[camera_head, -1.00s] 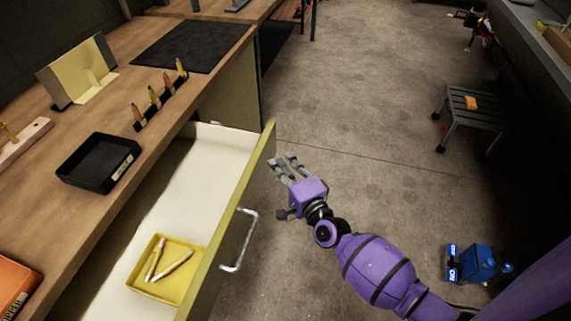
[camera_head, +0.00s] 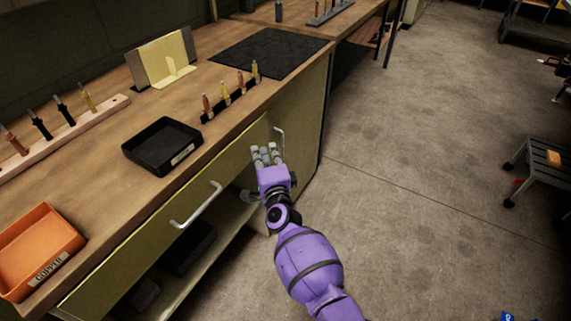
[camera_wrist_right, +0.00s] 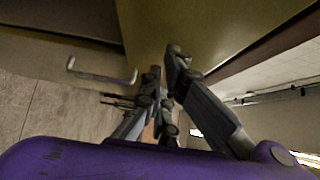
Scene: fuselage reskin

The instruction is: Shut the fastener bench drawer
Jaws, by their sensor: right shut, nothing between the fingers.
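The fastener bench drawer (camera_head: 150,235) is in, with its olive front against the bench under the worktop edge and no interior showing. I cannot tell whether a small gap is left. Its metal bar handle (camera_head: 196,205) is at the middle of the front. My right gripper (camera_head: 266,152) is shut and empty, at the far right end of the drawer front, close to or touching it. In the right wrist view the gripper's fingers (camera_wrist_right: 165,65) point at an olive panel (camera_wrist_right: 200,25). My left gripper is out of view.
On the wooden worktop (camera_head: 120,205) are an orange bin (camera_head: 40,250), a black tray (camera_head: 163,146) and upright fasteners in racks. An open shelf lies below the drawer. The floor (camera_head: 420,180) to the right is clear up to a grey step stool (camera_head: 545,160).

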